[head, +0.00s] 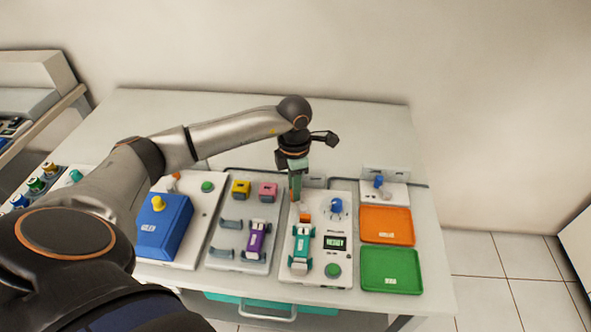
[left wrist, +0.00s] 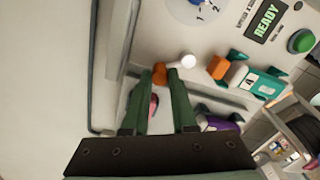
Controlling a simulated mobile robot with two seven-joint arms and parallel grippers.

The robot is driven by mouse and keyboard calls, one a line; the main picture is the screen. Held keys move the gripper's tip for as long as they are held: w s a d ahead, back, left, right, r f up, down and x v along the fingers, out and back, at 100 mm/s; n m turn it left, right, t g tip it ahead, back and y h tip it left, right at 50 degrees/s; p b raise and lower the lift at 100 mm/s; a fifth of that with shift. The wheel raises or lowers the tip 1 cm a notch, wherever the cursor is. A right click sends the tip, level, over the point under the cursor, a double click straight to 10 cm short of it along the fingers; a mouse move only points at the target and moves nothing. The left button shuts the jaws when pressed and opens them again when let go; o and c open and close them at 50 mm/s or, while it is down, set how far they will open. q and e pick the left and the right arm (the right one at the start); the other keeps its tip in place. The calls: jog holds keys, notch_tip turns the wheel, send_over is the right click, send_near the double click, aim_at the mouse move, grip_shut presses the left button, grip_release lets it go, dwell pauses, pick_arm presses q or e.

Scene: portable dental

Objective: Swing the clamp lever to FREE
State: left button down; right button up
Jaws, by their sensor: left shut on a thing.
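My left gripper (head: 295,195) points down at the back left of the white panel (head: 318,273) with the display. In the left wrist view its two green fingers (left wrist: 163,78) are shut on a small orange-brown piece (left wrist: 159,74), which looks like part of the clamp lever. A white rounded knob (left wrist: 188,62) shows just beside the fingertips. The lever's lower part and any FREE marking are hidden or too small to read. A teal piece (head: 301,248) with an orange block (head: 306,215) lies on the panel close in front. My right gripper is out of view.
The panel carries a blue dial (head: 336,207), a READY display (head: 335,242) and a green button (head: 333,270). A purple piece (head: 257,240) and yellow and pink blocks stand left. Orange (head: 387,210) and green (head: 391,285) trays lie right. The table's back is clear.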

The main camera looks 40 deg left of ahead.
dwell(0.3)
pick_arm(q)
jog(key=c, duration=0.7)
grip_release()
jog(key=shift+r, duration=0.1)
notch_tip(320, 180, up, 12)
jog(key=shift+r+b, duration=0.2)
jog(key=shift+b, duration=0.1)
